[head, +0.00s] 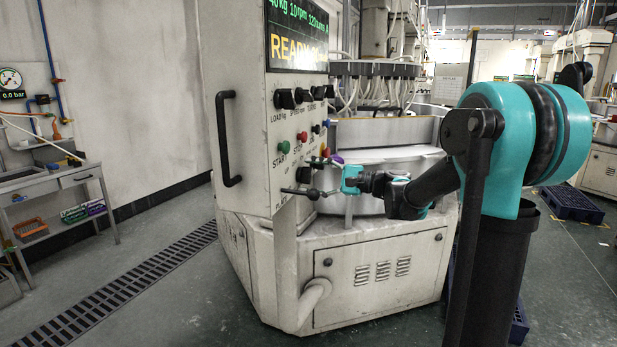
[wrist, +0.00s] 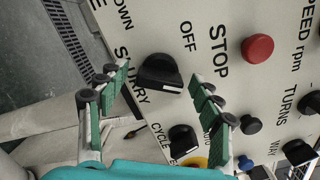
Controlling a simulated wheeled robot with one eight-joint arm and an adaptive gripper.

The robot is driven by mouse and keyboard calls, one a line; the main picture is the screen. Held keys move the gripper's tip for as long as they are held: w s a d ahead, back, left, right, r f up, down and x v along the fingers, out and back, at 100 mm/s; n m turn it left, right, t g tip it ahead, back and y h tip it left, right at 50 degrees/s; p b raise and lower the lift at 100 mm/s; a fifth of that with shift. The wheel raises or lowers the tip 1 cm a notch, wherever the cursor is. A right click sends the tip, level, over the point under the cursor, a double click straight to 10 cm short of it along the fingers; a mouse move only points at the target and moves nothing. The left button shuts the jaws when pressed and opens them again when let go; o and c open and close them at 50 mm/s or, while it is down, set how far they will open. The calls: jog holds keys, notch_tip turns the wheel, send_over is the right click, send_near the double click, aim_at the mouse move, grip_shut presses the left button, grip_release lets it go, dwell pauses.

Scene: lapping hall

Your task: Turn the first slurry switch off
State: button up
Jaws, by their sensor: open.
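The slurry switch (wrist: 158,72) is a black rotary knob on the pale panel, beside the word SLURRY in the wrist view. OFF is printed at its upper right in that view. A pale mark shows at the knob's lower right, away from OFF. My gripper (wrist: 163,74) is open, with one green-padded finger on each side of the knob and visible gaps. I cannot tell how far the tips are from the panel. In the head view my gripper (head: 327,178) is at the panel's lower right, next to a black knob (head: 304,174) that appears to be the slurry switch.
A black handle (head: 228,138) sticks out at the panel's left. A display (head: 297,35) reads READY.

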jog(key=shift+w+a, duration=0.1)
jog(key=shift+a, duration=0.3)
jog(key=shift+c, duration=0.3)
jog(key=c, duration=1.1)
jog(key=shift+c, duration=0.2)
jog(key=shift+n, duration=0.3)
jog(key=n, duration=0.5)
jog(key=shift+f+n, duration=0.1)
jog(key=shift+n, duration=0.2)
jog(key=n, duration=0.5)
jog(key=shift+n, duration=0.3)
